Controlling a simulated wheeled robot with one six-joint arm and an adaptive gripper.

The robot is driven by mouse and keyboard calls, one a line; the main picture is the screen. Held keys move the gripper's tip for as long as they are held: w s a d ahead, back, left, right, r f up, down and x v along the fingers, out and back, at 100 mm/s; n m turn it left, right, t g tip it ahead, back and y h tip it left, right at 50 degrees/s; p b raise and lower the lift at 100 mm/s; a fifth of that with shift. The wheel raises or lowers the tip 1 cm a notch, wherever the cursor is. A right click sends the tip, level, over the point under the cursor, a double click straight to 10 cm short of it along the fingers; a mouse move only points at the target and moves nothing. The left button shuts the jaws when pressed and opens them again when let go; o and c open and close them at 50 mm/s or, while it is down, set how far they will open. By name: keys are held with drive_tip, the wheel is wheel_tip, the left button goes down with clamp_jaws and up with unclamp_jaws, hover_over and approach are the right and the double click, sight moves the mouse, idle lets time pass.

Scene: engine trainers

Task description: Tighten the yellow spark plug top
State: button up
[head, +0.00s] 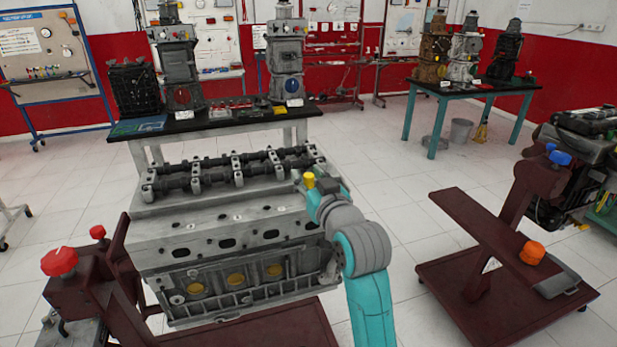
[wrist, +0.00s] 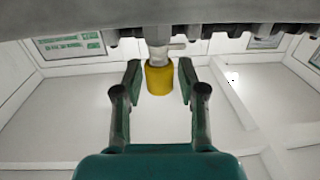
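The yellow spark plug top (head: 309,180) shows at the right end of the grey engine block (head: 215,225) in the head view, beside the end of my arm. In the wrist view the yellow top (wrist: 159,80) is a short cylinder on a pale metal stem. My gripper (wrist: 160,72) is open, with one dark finger on each side of the top. A gap shows between each finger and the top, so they look apart. In the head view my arm hides part of the block's right end, and the fingers are hard to make out.
Dark shafts (head: 235,173) run along the block's upper part. A dark red stand with red knobs (head: 60,262) is at the left. Another dark red stand (head: 490,235) with an orange knob (head: 532,252) is at the right.

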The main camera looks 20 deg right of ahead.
clamp_jaws()
drive_tip(key=shift+a+m+h, duration=0.1)
drive_tip(key=shift+m+h, duration=0.3)
drive_tip(key=shift+h, duration=0.2)
drive_tip(key=m+h, duration=0.1)
drive_tip(key=h, duration=0.1)
drive_tip(key=shift+m+h, duration=0.3)
drive_tip(key=m+g+h, duration=0.1)
drive_tip(key=m+h, duration=0.1)
drive_tip(key=h, duration=0.1)
drive_tip(key=m+g+h, duration=0.1)
drive_tip(key=m+h, duration=0.1)
drive_tip(key=h, duration=0.1)
drive_tip(key=shift+m+g+h, duration=0.3)
drive_tip(key=m+g+h, duration=0.5)
drive_tip(key=h, duration=0.1)
drive_tip(key=shift+g, duration=0.4)
drive_tip(key=shift+m, duration=0.3)
